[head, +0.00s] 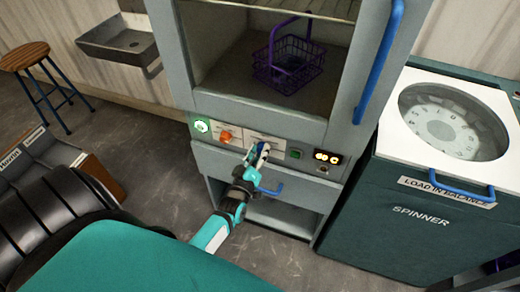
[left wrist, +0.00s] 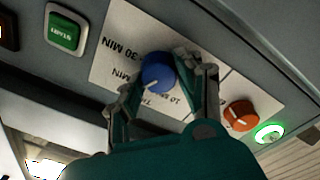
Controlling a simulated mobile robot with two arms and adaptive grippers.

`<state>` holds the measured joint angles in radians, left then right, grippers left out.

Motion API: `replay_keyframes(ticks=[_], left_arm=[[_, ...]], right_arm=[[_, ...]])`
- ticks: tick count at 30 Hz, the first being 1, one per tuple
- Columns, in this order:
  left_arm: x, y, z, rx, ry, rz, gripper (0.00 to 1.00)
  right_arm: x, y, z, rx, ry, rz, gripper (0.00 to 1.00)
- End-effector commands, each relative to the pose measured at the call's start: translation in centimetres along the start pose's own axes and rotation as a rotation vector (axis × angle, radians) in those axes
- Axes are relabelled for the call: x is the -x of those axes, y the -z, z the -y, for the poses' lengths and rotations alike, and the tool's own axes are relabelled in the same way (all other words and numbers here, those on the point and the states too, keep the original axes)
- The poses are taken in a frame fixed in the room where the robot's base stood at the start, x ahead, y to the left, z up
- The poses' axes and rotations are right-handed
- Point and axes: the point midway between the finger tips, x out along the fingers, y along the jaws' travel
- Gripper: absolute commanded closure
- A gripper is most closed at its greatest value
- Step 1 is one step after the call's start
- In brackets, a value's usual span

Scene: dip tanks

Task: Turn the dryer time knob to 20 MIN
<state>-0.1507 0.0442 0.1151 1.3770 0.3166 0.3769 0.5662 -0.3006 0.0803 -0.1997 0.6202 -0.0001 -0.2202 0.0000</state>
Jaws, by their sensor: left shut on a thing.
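The dryer (head: 213,105) stands in the middle of the head view with a control panel below its window. The blue time knob (left wrist: 157,71) is on a white label plate in the left wrist view, which shows it upside down. My left gripper (left wrist: 168,82) is shut on the blue knob, with a finger at each side. A white pointer line on the knob faces its lower side in that view. A "30 MIN" label is readable; the other labels are partly hidden by the fingers. In the head view my left gripper (head: 257,158) covers the knob.
An orange knob (left wrist: 240,116) and a lit green indicator (left wrist: 269,132) sit to one side, and a green START button (left wrist: 65,33) to the other. A blue handle (head: 270,189) is just below the gripper. A spinner (head: 418,222) stands at right.

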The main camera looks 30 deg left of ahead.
Motion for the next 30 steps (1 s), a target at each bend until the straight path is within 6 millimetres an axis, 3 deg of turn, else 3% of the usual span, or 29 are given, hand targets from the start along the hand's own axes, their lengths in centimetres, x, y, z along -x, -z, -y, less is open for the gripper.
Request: replay_keyframes(ticks=[15,16,20,21,30], left_arm=[[0.09,-0.19,0.09,-0.018,0.003,0.004,0.96],[0.10,-0.20,0.10,-0.018,0.003,0.004,0.62],[0.08,-0.16,0.08,-0.018,0.002,0.004,0.45],[0.07,-0.14,0.07,-0.018,0.002,0.003,0.41],[0.29,-0.07,0.06,-0.018,0.001,0.002,0.41]], right_arm=[[0.05,0.03,0.01,0.000,0.000,0.000,0.41],[0.05,0.03,0.01,0.000,0.000,0.000,0.41],[0.05,0.03,0.02,0.000,0.000,0.000,0.41],[0.05,0.03,0.02,0.000,0.000,0.000,0.41],[0.04,0.11,-0.04,0.001,0.000,-0.001,0.41]])
